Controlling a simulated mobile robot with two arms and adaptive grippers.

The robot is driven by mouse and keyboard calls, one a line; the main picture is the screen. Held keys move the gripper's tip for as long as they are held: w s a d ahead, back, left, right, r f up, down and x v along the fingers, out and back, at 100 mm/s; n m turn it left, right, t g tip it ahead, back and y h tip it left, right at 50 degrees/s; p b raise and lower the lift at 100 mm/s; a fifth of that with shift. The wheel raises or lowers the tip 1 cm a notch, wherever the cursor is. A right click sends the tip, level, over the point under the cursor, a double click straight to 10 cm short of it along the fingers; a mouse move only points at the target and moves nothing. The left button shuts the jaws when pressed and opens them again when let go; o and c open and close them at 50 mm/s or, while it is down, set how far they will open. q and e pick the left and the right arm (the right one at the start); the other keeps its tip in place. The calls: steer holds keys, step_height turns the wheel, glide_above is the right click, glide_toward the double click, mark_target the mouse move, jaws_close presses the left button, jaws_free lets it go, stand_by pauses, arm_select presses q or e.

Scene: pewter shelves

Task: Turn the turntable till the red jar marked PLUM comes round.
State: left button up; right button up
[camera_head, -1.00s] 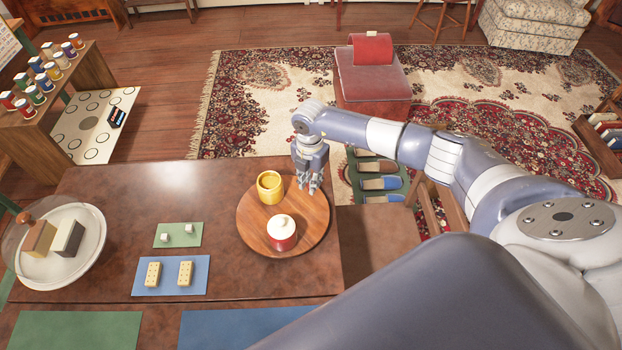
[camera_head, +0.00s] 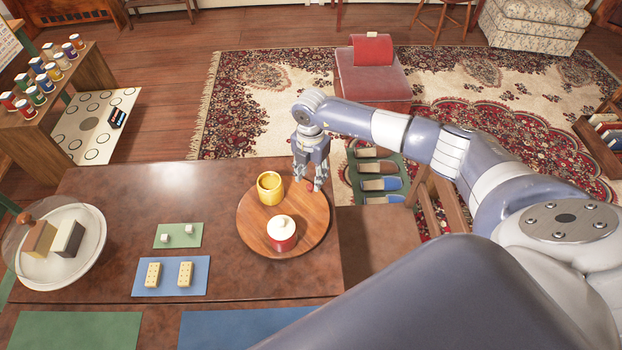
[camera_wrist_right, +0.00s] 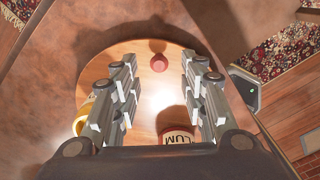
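The turntable (camera_head: 255,235) is a round wooden disc on the brown table. On it stand an open yellow jar (camera_head: 270,188) and a red jar with a white lid (camera_head: 282,234). In the right wrist view the red jar (camera_wrist_right: 178,138) shows the letters "LUM", its edge hidden by my gripper; the yellow jar (camera_wrist_right: 84,116) is partly hidden at left. A small pinkish-red knob (camera_wrist_right: 159,63) sits near the disc's rim. My right gripper (camera_head: 310,186) is open above the disc's far-right rim; its fingers (camera_wrist_right: 160,75) are either side of the knob in that view, apparently empty. My left gripper is out of view.
Left of the turntable lie a green mat (camera_head: 178,242) with white cubes and a blue mat (camera_head: 170,288) with cream blocks. A glass-covered plate (camera_head: 85,268) stands at the table's left. A lower brown surface (camera_head: 380,235) adjoins the table at right.

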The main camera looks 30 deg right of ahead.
step_height(320, 180, up, 9)
stand_by(0.3)
steer(key=shift+d, duration=0.1)
stand_by(0.4)
